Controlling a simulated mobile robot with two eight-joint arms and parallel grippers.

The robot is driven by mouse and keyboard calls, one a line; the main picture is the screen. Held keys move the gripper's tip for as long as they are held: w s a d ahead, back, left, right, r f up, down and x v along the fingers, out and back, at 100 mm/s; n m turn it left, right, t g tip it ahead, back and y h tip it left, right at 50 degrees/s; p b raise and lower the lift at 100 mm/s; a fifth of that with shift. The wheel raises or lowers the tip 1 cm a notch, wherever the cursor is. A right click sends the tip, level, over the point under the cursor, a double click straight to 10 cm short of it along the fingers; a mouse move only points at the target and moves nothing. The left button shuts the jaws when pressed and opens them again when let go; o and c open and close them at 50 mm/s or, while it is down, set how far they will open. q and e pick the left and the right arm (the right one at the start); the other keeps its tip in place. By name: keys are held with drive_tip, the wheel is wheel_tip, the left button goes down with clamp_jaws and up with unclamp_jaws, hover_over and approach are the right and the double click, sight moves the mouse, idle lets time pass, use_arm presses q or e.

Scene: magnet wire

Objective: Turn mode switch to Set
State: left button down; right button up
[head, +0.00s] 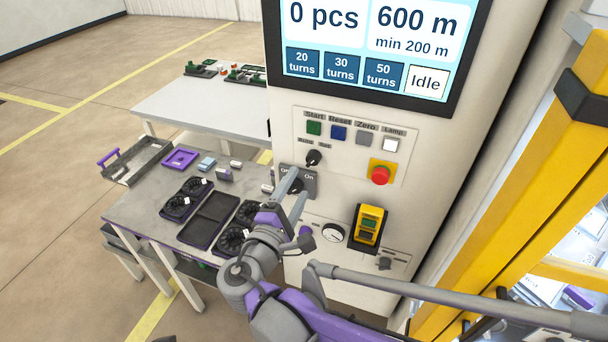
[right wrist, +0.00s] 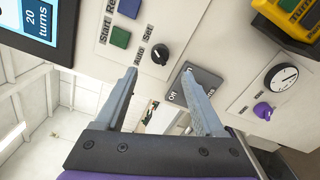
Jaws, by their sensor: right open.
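The mode switch is a small black rotary knob (head: 313,158) on the cream machine panel, below the row of buttons. In the right wrist view the knob (right wrist: 160,54) shows beyond my fingertips, with Auto and Set labels beside it. I cannot tell for sure which label it points to. My right gripper (head: 298,188) is open and empty, just below the knob in the head view. In the right wrist view its two fingers (right wrist: 159,76) are spread wide, with the knob above the gap between them and apart from them. My left gripper is not in view.
A grey On/Off switch plate (head: 309,181) lies close behind my right fingers. Start, Reset, Zero and Lamp buttons (head: 339,133), a red stop button (head: 380,173) and a yellow switch box (head: 368,225) are nearby. A parts table (head: 137,213) stands left; a yellow frame (head: 535,180) stands right.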

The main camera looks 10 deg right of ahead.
drive_tip(key=shift+v, duration=1.2)
drive_tip(key=s+d+f+m+g+y, duration=0.3)
drive_tip(key=s+d+f+m+g, duration=0.4)
drive_tip(key=d+f, duration=0.5)
drive_tip(key=s+a+f+m+g+y, duration=0.2)
drive_tip(key=s+a+f+m+y, duration=0.1)
drive_tip(key=s+f+m+y, duration=0.4)
drive_tip(key=s+m, duration=0.1)
drive_tip(key=s, duration=0.2)
drive_tip(key=shift+s+f+g, duration=0.3)
drive_tip(key=shift+f, duration=0.1)
drive_tip(key=shift+c, duration=0.3)
